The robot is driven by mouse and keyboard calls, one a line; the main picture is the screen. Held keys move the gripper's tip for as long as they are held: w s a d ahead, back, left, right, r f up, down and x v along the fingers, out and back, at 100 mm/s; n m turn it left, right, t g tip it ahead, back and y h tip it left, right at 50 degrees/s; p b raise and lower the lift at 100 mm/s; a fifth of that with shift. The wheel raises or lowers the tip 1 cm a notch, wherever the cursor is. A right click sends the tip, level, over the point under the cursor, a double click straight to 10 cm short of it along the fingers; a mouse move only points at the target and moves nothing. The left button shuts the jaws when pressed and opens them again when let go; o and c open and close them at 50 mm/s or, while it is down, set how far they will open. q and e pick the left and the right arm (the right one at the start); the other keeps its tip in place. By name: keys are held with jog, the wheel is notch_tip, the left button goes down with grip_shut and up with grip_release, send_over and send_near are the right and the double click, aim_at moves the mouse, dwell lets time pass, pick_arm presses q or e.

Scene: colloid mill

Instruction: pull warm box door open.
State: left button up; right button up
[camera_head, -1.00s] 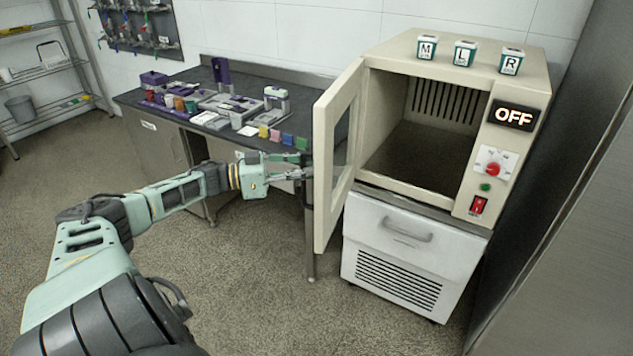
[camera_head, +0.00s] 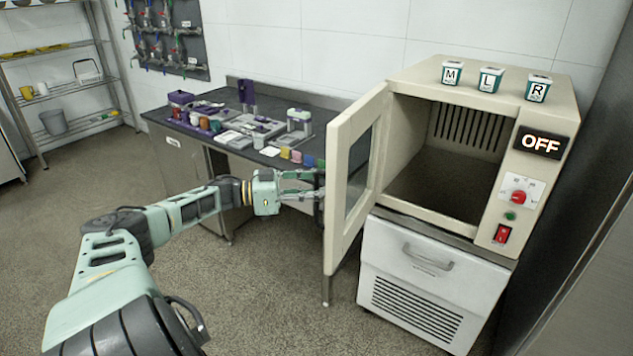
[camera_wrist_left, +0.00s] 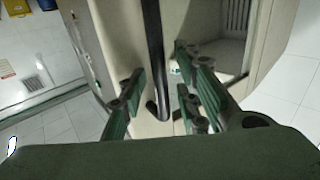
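The warm box (camera_head: 470,75) is a cream cabinet on the right. Its door (camera_head: 340,190), cream with a window, stands open to the left, and the dark empty inside shows. My left gripper (camera_head: 312,187) is at the door's outer face, near its free edge. In the left wrist view, the black bar handle (camera_wrist_left: 154,50) on the door (camera_wrist_left: 130,45) runs between the two fingers of my left gripper (camera_wrist_left: 160,95). The fingers are apart, with visible gaps to the handle on both sides. My right gripper is not in view.
A dark-topped bench (camera_head: 240,85) with colored blocks and small devices stands behind my left gripper. A white drawer unit (camera_head: 430,270) is under the box. Cups (camera_head: 490,80) marked M, L and R stand on top. Floor in front is free.

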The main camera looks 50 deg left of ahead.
pick_arm(q)
jog(key=v, duration=1.2)
jog(key=shift+r, duration=0.1)
dwell(0.4)
